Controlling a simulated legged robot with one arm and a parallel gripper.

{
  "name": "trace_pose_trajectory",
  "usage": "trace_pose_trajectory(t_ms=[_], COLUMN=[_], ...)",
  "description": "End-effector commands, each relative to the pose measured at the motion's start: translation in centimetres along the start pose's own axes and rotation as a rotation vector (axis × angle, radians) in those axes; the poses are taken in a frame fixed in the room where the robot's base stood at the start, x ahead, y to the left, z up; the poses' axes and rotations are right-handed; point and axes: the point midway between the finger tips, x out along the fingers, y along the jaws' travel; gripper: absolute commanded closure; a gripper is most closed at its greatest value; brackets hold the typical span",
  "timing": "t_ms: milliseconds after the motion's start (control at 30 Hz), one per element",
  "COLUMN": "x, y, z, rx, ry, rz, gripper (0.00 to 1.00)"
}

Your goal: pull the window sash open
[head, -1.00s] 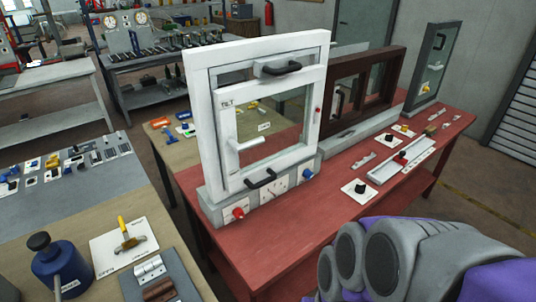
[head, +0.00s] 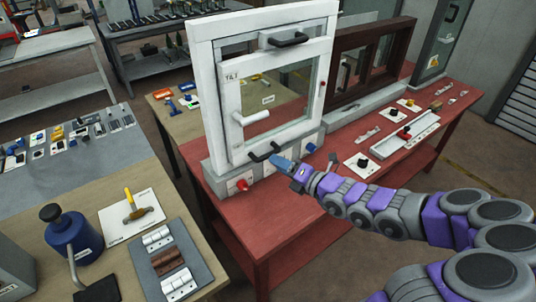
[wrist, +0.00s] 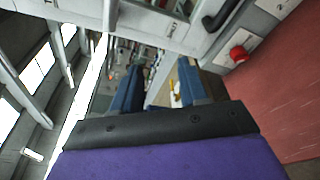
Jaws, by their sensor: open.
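The white window frame (head: 205,105) stands upright on the red bench. Its white sash (head: 233,100) holds a glass pane and a "TILT" label. A white lever handle (head: 252,118) is on the sash's left side. A black pull handle (head: 288,40) is at the top and another black handle (head: 265,152) at the bottom. My gripper (head: 285,164) is just right of the bottom handle, in front of the base, apparently empty. In the wrist view its blue fingers (wrist: 158,88) are spread apart. The bottom handle (wrist: 222,10) lies outside them, up and right; contact is not visible.
The base carries a red knob (head: 242,185) and a blue knob (head: 311,148) close to my gripper. A brown window (head: 340,80) stands behind to the right. The red bench (head: 290,215) is clear in front. A wooden bench with tools is at left.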

Motion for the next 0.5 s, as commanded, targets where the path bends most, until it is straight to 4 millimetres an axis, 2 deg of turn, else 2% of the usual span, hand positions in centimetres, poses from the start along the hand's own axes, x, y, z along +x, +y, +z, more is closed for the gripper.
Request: trace_pose_trajectory(t_ms=[33, 100, 200, 300, 500], x=[-0.4, -0.9, -1.5, -1.9, -0.9], y=[-2.5, -5.3, -8.1, -9.6, -10.0], z=[0.6, 1.1, 1.4, 1.3, 1.3], rx=[0.134, 0.293, 0.451, 0.53, 0.543], ry=[-0.04, -0.088, -0.134, -0.156, -0.159], rz=[-0.041, -0.084, -0.125, -0.146, -0.152], gripper=[0.57, 0.57, 0.57, 0.57, 0.57])
